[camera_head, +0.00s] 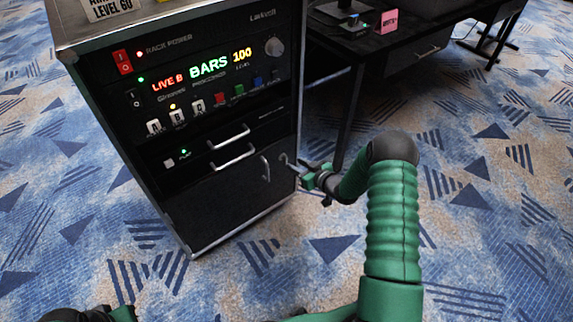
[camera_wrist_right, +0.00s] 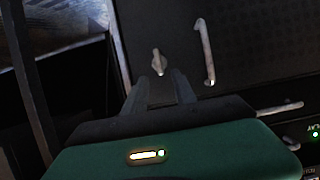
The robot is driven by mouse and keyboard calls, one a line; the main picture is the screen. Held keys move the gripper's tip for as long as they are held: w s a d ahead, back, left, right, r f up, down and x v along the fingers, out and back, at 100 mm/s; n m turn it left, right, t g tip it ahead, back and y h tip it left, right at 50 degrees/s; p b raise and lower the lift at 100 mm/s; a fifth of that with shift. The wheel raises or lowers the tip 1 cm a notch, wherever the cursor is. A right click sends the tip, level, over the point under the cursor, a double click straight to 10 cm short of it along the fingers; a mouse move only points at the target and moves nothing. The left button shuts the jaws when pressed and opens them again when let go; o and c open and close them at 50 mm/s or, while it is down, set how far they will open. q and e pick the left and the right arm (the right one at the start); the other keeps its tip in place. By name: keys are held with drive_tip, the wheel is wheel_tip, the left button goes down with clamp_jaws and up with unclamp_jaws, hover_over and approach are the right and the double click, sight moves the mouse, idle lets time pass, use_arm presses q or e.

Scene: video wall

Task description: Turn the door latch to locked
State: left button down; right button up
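The door latch is a small metal lever (camera_head: 284,160) at the right edge of the rack's lower black door (camera_head: 215,200). In the right wrist view the latch (camera_wrist_right: 158,62) stands roughly in line with the door's long handle (camera_wrist_right: 205,52), just beyond my fingertips. My right gripper (camera_head: 302,166) reaches in from the right, close in front of the latch. In the wrist view its dark fingers (camera_wrist_right: 160,84) look slightly apart, with the latch's near end at the gap; I cannot tell whether they touch it.
Above the door are drawer handles (camera_head: 230,137) and a lit control panel (camera_head: 205,70) with buttons and a knob. A black desk (camera_head: 400,45) with a pink card (camera_head: 387,21) stands right of the rack. Patterned carpet (camera_head: 480,230) is clear at the right.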

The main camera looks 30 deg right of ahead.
sight(282, 157)
drive_tip(key=b+x, duration=0.2)
drive_tip(key=x, duration=0.4)
drive_tip(key=shift+w, duration=0.35)
drive_tip(key=shift+f, duration=0.1)
drive_tip(key=shift+c, duration=0.4)
clamp_jaws()
